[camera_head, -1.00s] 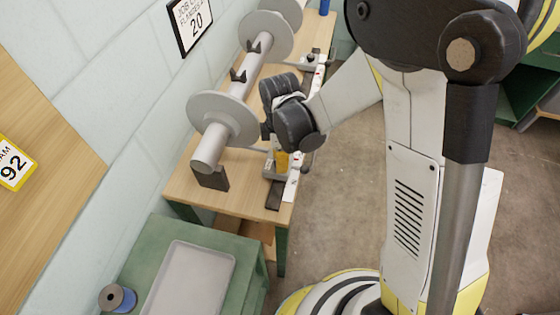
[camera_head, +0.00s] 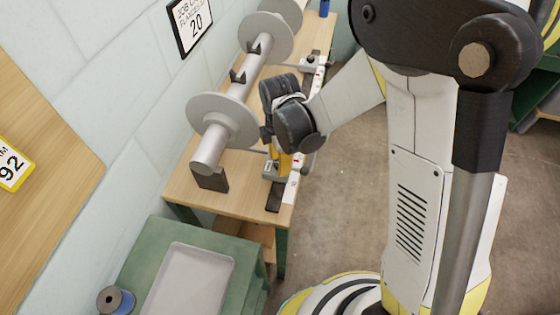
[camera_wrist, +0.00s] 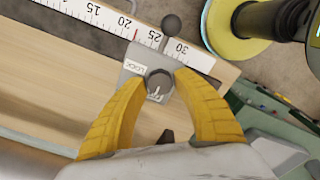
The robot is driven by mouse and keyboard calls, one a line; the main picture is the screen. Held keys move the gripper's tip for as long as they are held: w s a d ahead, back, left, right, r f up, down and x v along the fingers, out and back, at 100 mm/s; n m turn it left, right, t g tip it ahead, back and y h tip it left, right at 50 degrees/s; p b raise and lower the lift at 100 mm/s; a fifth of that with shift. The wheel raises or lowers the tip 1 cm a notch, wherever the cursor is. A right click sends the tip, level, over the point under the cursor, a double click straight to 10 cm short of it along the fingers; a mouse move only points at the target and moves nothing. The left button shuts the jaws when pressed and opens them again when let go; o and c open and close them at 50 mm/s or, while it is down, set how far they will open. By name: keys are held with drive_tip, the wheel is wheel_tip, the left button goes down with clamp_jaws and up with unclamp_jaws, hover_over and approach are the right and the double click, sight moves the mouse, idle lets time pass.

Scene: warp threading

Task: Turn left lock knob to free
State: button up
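The left lock knob (camera_wrist: 159,82) is a small dark round knob with a pale pointer line, on a grey plate (camera_wrist: 133,55) in the wrist view. The word LOCK is printed at the plate's upper left, and another label, partly covered, lies below the knob. My gripper (camera_wrist: 160,80) has its two yellow fingertips on either side of the knob, seemingly closed against it. The pointer line slants toward the lower label. In the head view my gripper (camera_head: 284,163) reaches down over the near end of the ruled rail (camera_head: 291,188) and hides the knob.
A ball-ended lever (camera_wrist: 171,25) stands beside the plate, by the ruler scale (camera_wrist: 105,15). A flanged grey roller (camera_head: 222,120) lies along the wooden table (camera_head: 240,200).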

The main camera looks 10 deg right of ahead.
drive_tip(key=shift+o, duration=1)
wheel_tip(320, 180, up, 12)
drive_tip(key=s+d+r+m+t, duration=0.3)
drive_tip(key=s+d+r+m, duration=0.1)
drive_tip(key=m, duration=0.6)
drive_tip(key=s+d+r+m+t, duration=0.4)
drive_tip(key=s+d+m, duration=0.2)
drive_tip(key=d+m, duration=0.3)
drive_tip(key=shift+s+d+r+m, duration=0.3)
drive_tip(key=shift+s+m, duration=0.1)
drive_tip(key=shift+m, duration=0.6)
